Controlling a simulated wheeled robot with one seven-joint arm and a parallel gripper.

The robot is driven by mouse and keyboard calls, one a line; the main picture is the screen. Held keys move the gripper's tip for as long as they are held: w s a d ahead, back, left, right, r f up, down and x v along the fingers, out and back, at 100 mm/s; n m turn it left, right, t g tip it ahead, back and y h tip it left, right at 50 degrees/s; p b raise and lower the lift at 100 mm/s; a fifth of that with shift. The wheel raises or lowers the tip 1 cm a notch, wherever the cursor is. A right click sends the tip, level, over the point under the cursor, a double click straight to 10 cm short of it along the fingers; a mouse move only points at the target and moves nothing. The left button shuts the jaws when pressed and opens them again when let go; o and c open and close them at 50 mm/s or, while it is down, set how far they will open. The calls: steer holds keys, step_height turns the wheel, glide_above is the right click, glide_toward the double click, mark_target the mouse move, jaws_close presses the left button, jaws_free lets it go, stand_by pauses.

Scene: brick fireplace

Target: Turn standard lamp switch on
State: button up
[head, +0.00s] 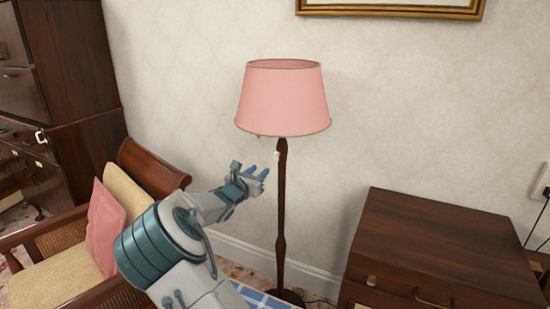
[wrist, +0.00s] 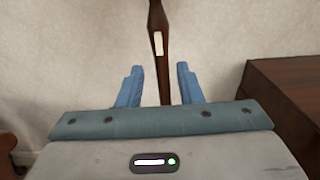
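The standard lamp has a pink shade (head: 284,98) and a dark wooden pole (head: 281,215), and it stands upright near the wall. A small pale switch (head: 277,156) sits on the pole just below the shade. In the wrist view the switch (wrist: 158,43) is a pale upright rectangle on the pole, above and between my fingertips. My gripper (head: 262,173) is left of the pole in the head view, a little lower than the switch. In the wrist view its blue fingers (wrist: 157,70) are apart and empty, with the pole seen between them. I cannot tell the exact distance to the pole.
A wooden armchair (head: 155,165) with a pink cushion (head: 105,225) stands at left, before a dark cabinet (head: 70,50). A dark wooden chest (head: 450,245) stands right of the lamp. A wall socket (head: 541,183) with cords is at far right. The wall between lamp and chest is clear.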

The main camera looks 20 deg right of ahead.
mark_target(275, 155)
steer(key=p+x, duration=0.2)
steer(key=x, duration=1.1)
steer(key=shift+w+d+p, duration=0.15)
steer(key=shift+w+p, duration=0.15)
steer(key=shift+w, duration=0.15)
jaws_close()
